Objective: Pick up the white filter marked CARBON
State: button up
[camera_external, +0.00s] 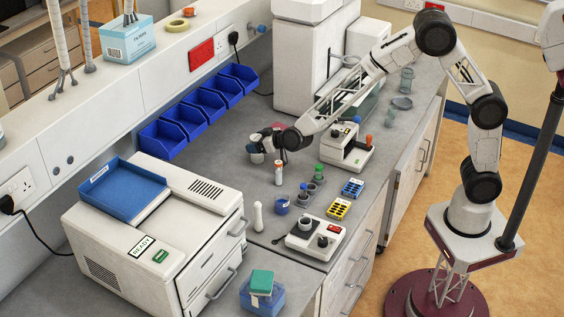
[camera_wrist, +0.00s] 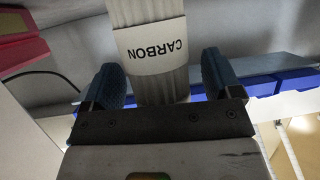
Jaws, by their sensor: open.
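The white filter (camera_wrist: 152,48) is a ribbed white cylinder with a pale band. CARBON reads upside down on the band in the wrist view. My gripper (camera_wrist: 161,82) is open, with one blue-padded finger on each side of the filter. A gap shows between the filter and each finger. The filter's lower part is hidden behind my gripper's dark front edge. In the external view my gripper (camera_external: 270,138) is low over the grey bench, in front of the blue bins. I cannot clearly make out the filter there.
Blue bins (camera_external: 205,104) line the wall behind. A small orange-and-white container (camera_external: 278,175) stands just in front of my gripper. Yellow (camera_external: 338,208) and blue (camera_external: 352,187) racks and a white device (camera_external: 316,238) stand nearer the bench edge. A white cabinet (camera_external: 150,240) is at left.

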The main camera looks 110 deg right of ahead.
aim_at(256, 137)
jog(key=shift+w+d+f, duration=0.1)
jog(key=shift+w, duration=0.05)
dwell(0.5)
jog(key=c, duration=1.1)
jog(key=shift+o, duration=0.2)
jog(key=shift+r, duration=0.2)
jog(key=shift+r, duration=0.55)
notch_tip(256, 137, up, 2)
jog(key=s+a, duration=0.3)
jog(key=s, duration=0.4)
jog(key=s+a+r, duration=0.1)
jog(key=s+a, duration=0.2)
jog(key=s, duration=0.4)
jog(key=shift+s+a+r, duration=0.25)
jog(key=shift+a, duration=0.1)
